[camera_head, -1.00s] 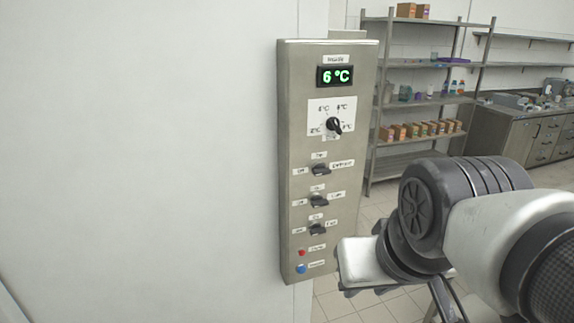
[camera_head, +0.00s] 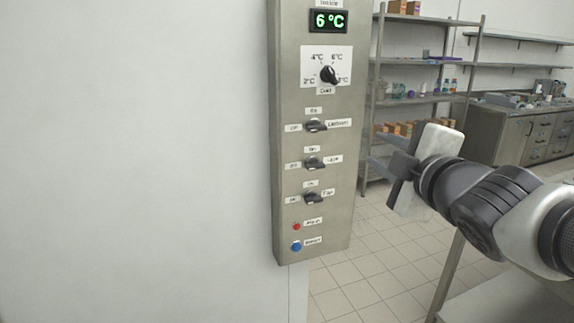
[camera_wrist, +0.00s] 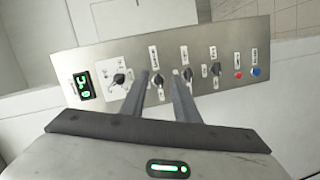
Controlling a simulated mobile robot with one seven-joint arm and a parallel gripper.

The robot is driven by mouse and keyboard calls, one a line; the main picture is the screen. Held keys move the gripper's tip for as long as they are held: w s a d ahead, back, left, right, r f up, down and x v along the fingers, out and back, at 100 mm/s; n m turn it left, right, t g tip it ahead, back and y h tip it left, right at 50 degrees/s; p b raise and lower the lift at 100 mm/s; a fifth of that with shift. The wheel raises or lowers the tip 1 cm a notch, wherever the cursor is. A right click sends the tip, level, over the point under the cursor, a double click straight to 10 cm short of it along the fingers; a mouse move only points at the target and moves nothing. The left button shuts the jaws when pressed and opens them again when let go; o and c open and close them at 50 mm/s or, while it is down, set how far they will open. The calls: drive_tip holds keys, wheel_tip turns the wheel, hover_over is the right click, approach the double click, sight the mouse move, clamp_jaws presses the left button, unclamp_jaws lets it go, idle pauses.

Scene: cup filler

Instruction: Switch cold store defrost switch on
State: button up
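The cold store control panel (camera_head: 290,190) is an upright grey metal box on a white wall. Its defrost switch (camera_head: 316,126) is the top of three black rotary knobs, with an Off label at left and an On label above. Its handle lies roughly sideways, nearer Off than On. My gripper (camera_head: 377,152) is to the right of the panel, apart from it, with its fingers toward it. In the wrist view the two fingers are spread and empty, and the defrost switch (camera_wrist: 158,80) appears between their tips, beyond them.
Above the switch are a temperature dial (camera_head: 329,75) and a green 6 °C display (camera_head: 329,21). Below are a light switch (camera_head: 314,163), a fan switch (camera_head: 313,197), a red button (camera_head: 296,226) and a blue button (camera_head: 296,246). Shelves (camera_head: 425,100) stand behind at right.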

drive_tip(key=a+f+n+t+y+b, duration=0.1)
drive_tip(key=a+f+n+y+b, duration=0.1)
drive_tip(key=a+n+y, duration=0.3)
drive_tip(key=n+h+b, duration=0.1)
approach(319, 129)
drive_tip(key=x, duration=0.9)
clamp_jaws()
